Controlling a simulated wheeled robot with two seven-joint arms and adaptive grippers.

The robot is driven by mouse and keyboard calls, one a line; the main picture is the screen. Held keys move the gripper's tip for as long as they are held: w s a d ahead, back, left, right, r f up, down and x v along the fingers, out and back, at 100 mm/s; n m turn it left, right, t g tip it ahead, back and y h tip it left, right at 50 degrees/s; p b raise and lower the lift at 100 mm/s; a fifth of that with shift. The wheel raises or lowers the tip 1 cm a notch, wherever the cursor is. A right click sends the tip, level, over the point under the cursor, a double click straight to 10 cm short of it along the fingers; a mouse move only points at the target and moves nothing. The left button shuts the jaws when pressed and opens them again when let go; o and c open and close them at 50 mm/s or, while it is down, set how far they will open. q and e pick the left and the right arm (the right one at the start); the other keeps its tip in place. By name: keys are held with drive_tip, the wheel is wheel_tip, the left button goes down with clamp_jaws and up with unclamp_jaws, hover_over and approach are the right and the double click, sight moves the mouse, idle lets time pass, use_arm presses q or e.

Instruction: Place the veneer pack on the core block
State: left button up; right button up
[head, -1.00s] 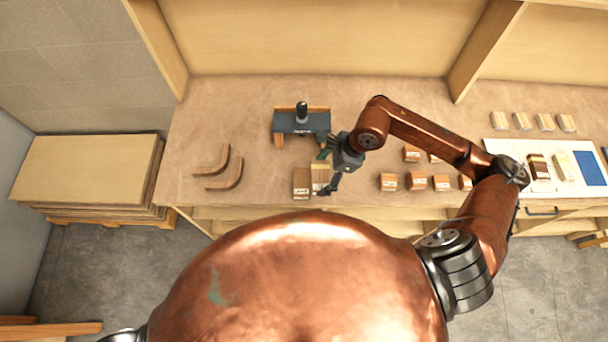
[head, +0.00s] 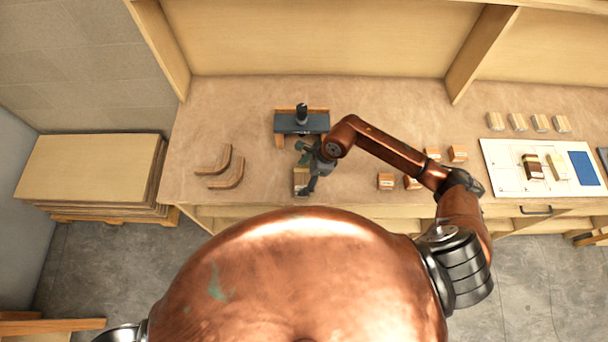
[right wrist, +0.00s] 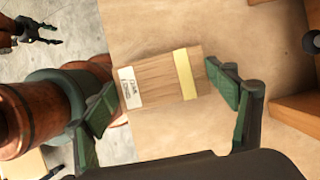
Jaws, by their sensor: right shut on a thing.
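The veneer pack (right wrist: 160,80), a wood-brown slab with a pale yellow band and a white label, is between the green-padded fingers of my right gripper (right wrist: 160,103). In the head view my right gripper (head: 307,170) is at the bench front, shut on the pack (head: 301,176). The pack is over the place of the core block, which it and the gripper largely hide. I cannot tell whether they touch. My left gripper (right wrist: 42,32) shows small at the upper left of the right wrist view, fingers apart and empty; it is outside the head view.
A dark blue fixture (head: 302,122) with a black knob stands just behind the gripper. Curved wooden pieces (head: 222,168) lie to the left. Several small blocks (head: 386,181) stand to the right, near a white board (head: 508,178). Bench between fixture and curved pieces is clear.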

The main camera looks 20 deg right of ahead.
drive_tip(key=shift+f, duration=0.1)
drive_tip(key=o, duration=1.2)
drive_tip(key=shift+r, duration=0.2)
drive_tip(key=b+v, duration=0.2)
drive_tip(key=v, duration=1)
